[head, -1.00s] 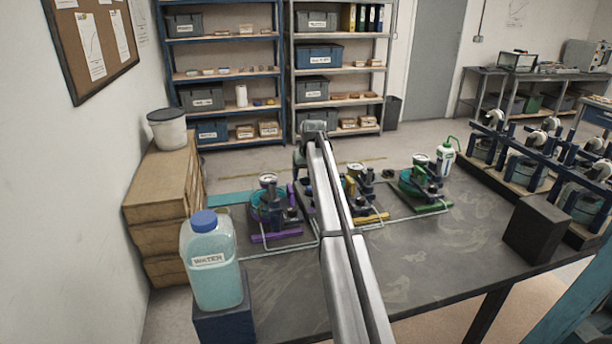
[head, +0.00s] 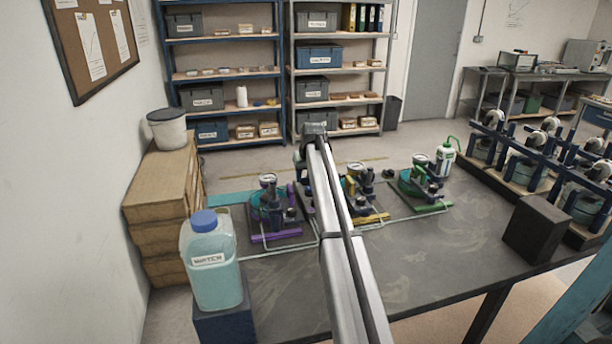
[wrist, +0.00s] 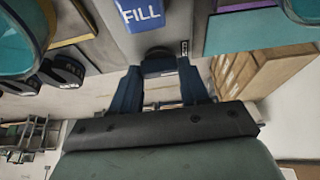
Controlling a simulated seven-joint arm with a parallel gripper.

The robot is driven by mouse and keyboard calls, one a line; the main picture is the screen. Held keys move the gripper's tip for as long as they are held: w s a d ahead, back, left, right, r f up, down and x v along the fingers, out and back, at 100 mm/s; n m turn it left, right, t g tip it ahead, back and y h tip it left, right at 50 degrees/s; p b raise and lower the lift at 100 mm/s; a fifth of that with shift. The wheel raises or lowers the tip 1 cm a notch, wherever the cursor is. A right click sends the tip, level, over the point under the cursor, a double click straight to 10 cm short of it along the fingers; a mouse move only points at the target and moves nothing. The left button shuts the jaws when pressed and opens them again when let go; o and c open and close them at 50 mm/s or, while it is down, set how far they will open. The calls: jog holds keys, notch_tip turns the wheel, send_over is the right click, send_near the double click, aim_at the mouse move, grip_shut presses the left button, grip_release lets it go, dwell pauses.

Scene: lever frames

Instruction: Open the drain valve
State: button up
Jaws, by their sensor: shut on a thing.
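My gripper (wrist: 160,90) shows in the wrist view with its two blue fingers close together, shut on a dark blue lever-like part (wrist: 159,64). Most of that part is hidden behind the fingers. A blue FILL label (wrist: 141,12) is just beyond it, at the top of the view. I see no readable drain label. In the head view my arm covers the gripper and what it holds. Three valve stations stand on the table: one with a purple base (head: 270,210), one with a yellow base (head: 361,193) and one with a green base (head: 425,188).
A WATER jug (head: 213,262) stands at the left front on a dark block. A black box (head: 536,229) is at the table's right. Frames with wheels (head: 540,150) stand beyond it. Pipes run between the stations. The table (head: 415,265) is clear at the front.

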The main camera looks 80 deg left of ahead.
jog(key=shift+m, duration=0.3)
jog(key=shift+c, duration=0.3)
jog(key=m+t, duration=0.1)
jog(key=m, duration=0.2)
jog(key=shift+s, duration=0.15)
jog(key=shift+a+m+t+h, duration=0.1)
jog(key=shift+m+t+h, duration=0.5)
jog(key=shift+m, duration=1.3)
jog(key=shift+t, duration=0.3)
jog(key=o, duration=1.1)
jog(key=shift+c, duration=0.2)
jog(key=v, duration=1.3)
jog(key=shift+d+r, duration=0.3)
jog(key=shift+d, duration=0.1)
jog(key=shift+s, duration=0.1)
jog(key=shift+c, duration=0.2)
